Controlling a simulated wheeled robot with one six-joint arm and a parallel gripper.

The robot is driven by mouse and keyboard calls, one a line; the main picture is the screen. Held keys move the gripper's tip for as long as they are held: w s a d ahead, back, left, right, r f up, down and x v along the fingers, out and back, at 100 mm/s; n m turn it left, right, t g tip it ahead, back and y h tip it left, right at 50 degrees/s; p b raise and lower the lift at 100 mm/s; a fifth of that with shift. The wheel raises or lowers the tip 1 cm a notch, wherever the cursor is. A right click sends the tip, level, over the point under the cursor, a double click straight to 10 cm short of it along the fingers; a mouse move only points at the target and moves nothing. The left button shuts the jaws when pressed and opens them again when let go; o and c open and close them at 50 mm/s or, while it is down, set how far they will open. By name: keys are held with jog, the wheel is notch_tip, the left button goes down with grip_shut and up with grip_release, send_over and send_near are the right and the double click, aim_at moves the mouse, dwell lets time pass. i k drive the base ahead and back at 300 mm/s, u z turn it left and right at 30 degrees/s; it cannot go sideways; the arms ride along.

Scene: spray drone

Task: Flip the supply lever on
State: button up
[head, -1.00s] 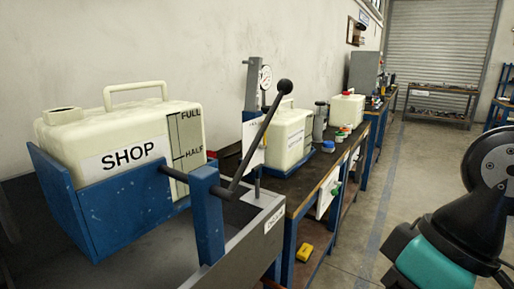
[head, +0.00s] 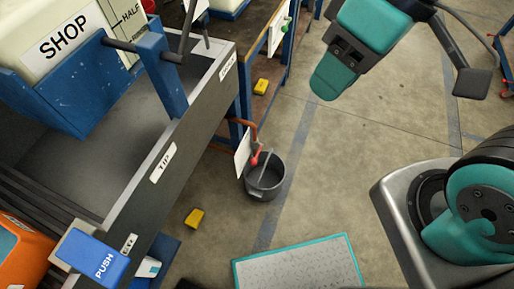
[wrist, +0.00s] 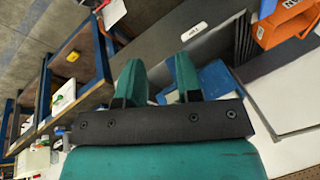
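A small red-handled lever (head: 256,157) sits on a copper pipe (head: 247,125) at the bench's lower corner, just above a grey bucket (head: 265,181). A white card (head: 242,153) hangs beside it; I cannot read it, so I cannot confirm this is the supply lever. My gripper (head: 328,86) is up and to the right of it, apart from everything, with teal fingers pointing down. In the wrist view my gripper (wrist: 158,72) shows two teal fingers spread wide with nothing between them.
A blue PUSH plate (head: 100,257) and an orange box (head: 20,250) are at lower left.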

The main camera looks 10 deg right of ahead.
aim_at(253, 162)
jog(key=k, duration=0.5)
jog(key=z, duration=1.25)
jog(key=i, duration=0.65)
